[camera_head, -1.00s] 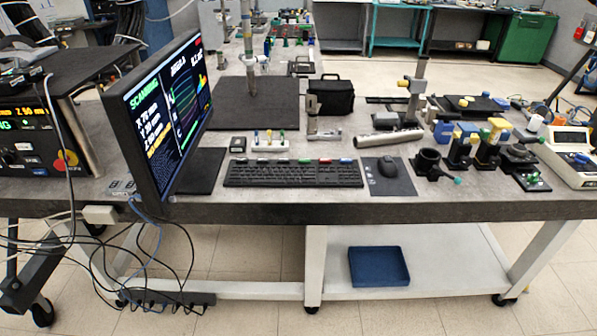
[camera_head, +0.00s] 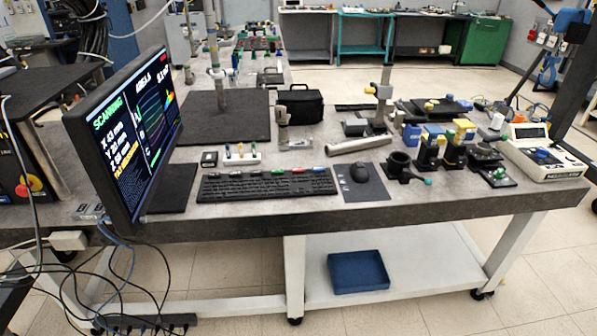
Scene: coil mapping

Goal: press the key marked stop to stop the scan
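A black keyboard (camera_head: 266,185) lies near the front edge of the table. Along its back row are several coloured keys, among them a green one (camera_head: 279,171) and a red one (camera_head: 318,169). Their markings are too small to read, so I cannot tell which is marked stop. The monitor (camera_head: 128,140) at the left is lit and shows "SCANNING" with readings and a curve plot. Neither of my grippers is in view.
Black mounts (camera_head: 398,165) and a white instrument (camera_head: 543,157) are farther right. A blue tray (camera_head: 357,272) sits on the lower shelf.

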